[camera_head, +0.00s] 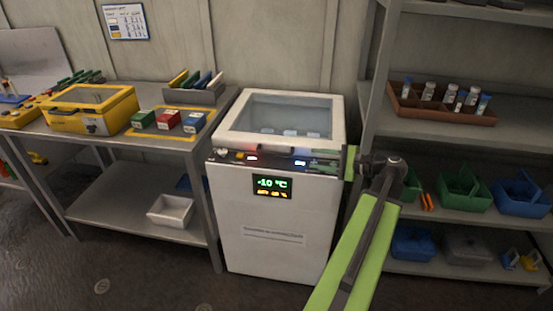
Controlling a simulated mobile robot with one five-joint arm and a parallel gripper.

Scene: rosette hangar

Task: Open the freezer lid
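The white freezer (270,225) stands in the middle against the wall, with a display reading -10 °C on its front. Its lid (335,115) has a white frame and a glass pane and lies shut on top. Pale items show dimly through the glass. My green arm reaches up from the bottom right. My gripper (352,163) is at the freezer's front right corner, just below lid level. Its fingers are seen edge-on, so I cannot tell whether it is open or touches the freezer.
A metal bench (155,140) on the left, close to the freezer, holds a yellow case (90,110) and small coloured boxes. A grey shelf unit (440,140) on the right holds a brown tray (440,112) of bottles and coloured baskets. Open floor lies in front.

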